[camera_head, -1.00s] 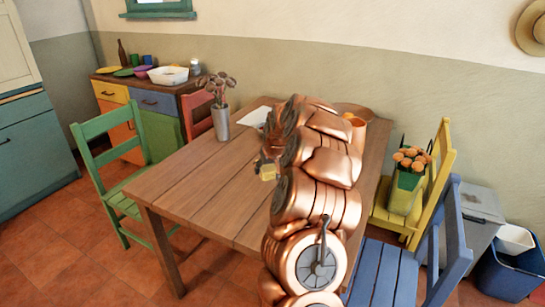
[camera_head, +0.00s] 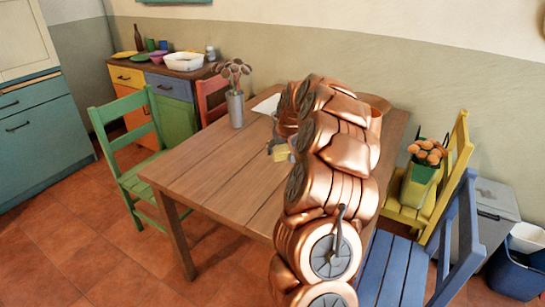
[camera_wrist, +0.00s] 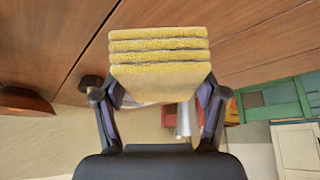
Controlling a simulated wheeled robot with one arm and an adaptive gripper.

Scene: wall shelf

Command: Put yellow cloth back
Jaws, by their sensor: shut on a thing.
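The yellow cloth (camera_wrist: 160,62) is a folded stack with several layers, held between the fingers of my gripper (camera_wrist: 160,88) in the wrist view. In the head view the cloth (camera_head: 279,154) is a small yellow patch at the end of my copper-coloured arm, above the wooden table (camera_head: 215,180). My gripper (camera_head: 284,146) is mostly hidden by the arm there. The gripper is shut on the cloth.
A metal vase with dried flowers (camera_head: 235,108) stands on the table's far left. Green (camera_head: 125,150), red, yellow (camera_head: 440,210) and blue chairs (camera_head: 420,255) surround the table. A sideboard (camera_head: 170,90) with bowls and a white tub (camera_head: 184,61) stands behind. Floor at left is clear.

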